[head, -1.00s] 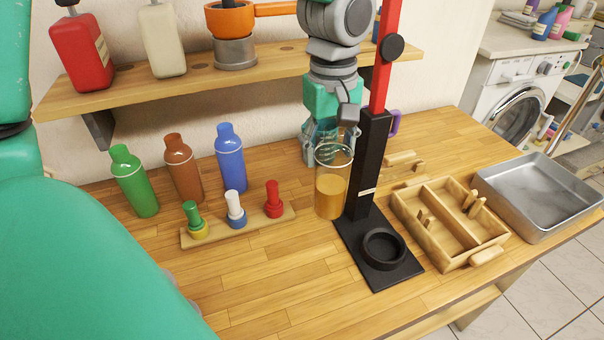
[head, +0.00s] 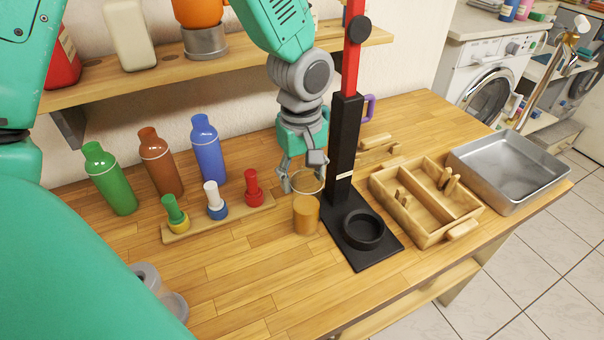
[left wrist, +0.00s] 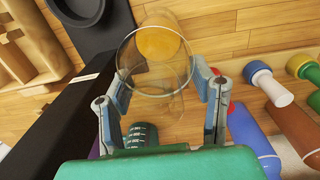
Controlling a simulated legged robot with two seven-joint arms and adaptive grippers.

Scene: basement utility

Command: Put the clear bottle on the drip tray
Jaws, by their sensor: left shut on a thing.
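The clear bottle (head: 306,212) is a see-through cylinder with amber contents at its bottom. My left gripper (head: 302,180) is shut around its upper part, and the bottle looks upright. In the left wrist view the fingers (left wrist: 162,80) sit on both sides of the bottle (left wrist: 157,46), with its round rim showing. I cannot tell whether its base touches the bench. A black stand (head: 345,150) with a round rimmed seat (head: 363,229) on its flat foot is just right of the bottle; the empty seat also shows in the left wrist view (left wrist: 82,8). My right gripper is not in view.
A shallow grey metal tray (head: 463,165) is at the right, beside a divided wooden box (head: 385,191). Green, brown and blue bottles (head: 206,150) stand at the left, behind a wooden strip (head: 238,212) with coloured pegs. A shelf (head: 232,60) is above. The front bench is clear.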

